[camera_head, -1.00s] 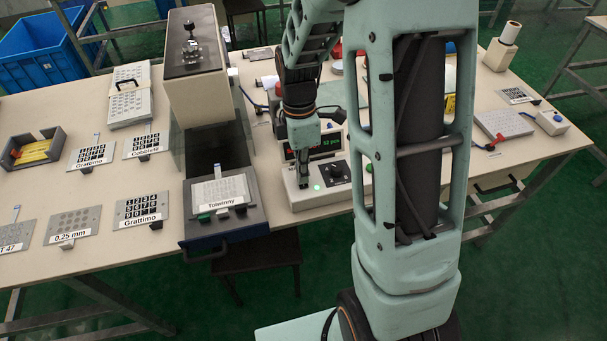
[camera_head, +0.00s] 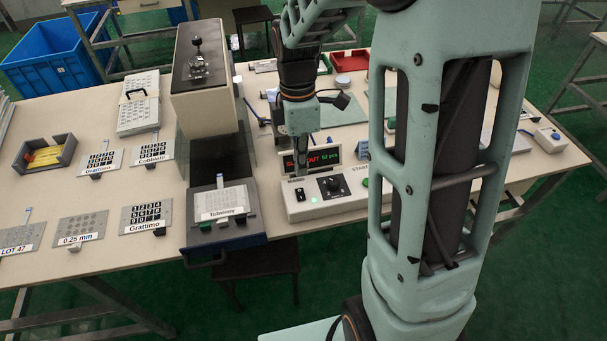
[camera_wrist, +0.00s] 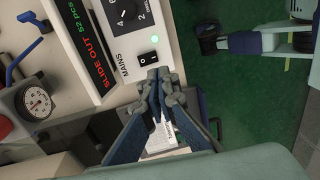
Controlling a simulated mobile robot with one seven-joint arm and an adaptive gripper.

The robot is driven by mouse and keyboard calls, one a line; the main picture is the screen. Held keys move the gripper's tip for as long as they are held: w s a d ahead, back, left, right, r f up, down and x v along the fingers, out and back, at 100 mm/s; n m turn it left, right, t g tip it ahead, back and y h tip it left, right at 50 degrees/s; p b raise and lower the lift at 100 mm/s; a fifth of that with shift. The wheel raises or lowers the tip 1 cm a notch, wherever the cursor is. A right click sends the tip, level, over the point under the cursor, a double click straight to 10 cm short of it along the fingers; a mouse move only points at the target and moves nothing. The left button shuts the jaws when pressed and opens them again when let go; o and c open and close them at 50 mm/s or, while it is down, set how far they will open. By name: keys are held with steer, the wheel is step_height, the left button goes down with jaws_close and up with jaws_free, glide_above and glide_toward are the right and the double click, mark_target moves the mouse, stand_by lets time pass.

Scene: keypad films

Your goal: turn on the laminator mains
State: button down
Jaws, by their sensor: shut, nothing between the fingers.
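The control box (camera_head: 325,201) has a black rocker switch (camera_head: 300,195) labelled MAINS, which also shows in the wrist view (camera_wrist: 148,57). A small green lamp (camera_head: 313,199) beside the switch is lit; it also glows in the wrist view (camera_wrist: 154,41). The display (camera_head: 318,160) is lit and reads SLIDE OUT in red and 52 pcs in green. My gripper (camera_head: 303,172) is shut and empty, above the box near the switch. In the wrist view its fingertips (camera_wrist: 158,76) appear just beside the switch, not visibly touching it.
A black dial knob (camera_head: 331,185) sits right of the switch. Left of the box, a tray (camera_head: 222,229) labelled Tolwinny holds a plate below the tall press (camera_head: 203,85). Several labelled plates lie at left. My arm hides part of the right side.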

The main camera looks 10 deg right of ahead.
steer(key=r, duration=0.4)
steer(key=shift+s+r, duration=0.25)
steer(key=shift+r, duration=0.15)
